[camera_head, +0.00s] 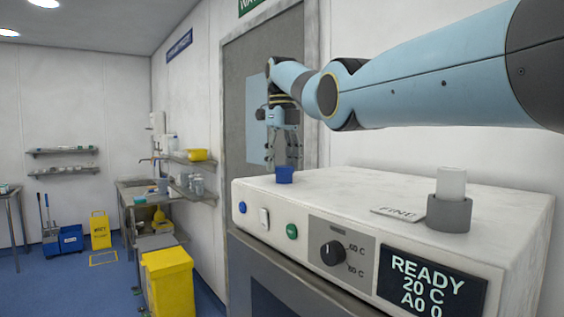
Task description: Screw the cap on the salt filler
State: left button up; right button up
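A small blue cylindrical piece (285,176), which may be the cap, stands at the left end of the machine's white top. A grey round collar (449,214) with a white cylinder (452,183) standing in it sits at the right end of the top. I cannot tell which of these is the salt filler. My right gripper (284,163) points down just above the blue piece, its fingers apart. It is small in the picture, and I cannot tell whether the fingertips touch the piece. My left gripper is not in view.
A flat plate marked FINE (398,212) lies beside the collar. The machine's front (340,250) has buttons, a knob and a display reading READY. The middle of the top is clear. A yellow bin (168,283) and a sink bench stand at the left.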

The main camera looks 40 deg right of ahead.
jog(key=shift+o, duration=0.7)
jog(key=n, duration=0.6)
jog(key=shift+a+n, duration=0.25)
jog(key=shift+n, duration=0.15)
jog(key=shift+s, duration=0.1)
jog(key=n, duration=0.7)
jog(key=shift+s+a, duration=0.15)
jog(key=c, duration=1.2)
jog(key=m, duration=0.3)
jog(key=shift+m, duration=0.3)
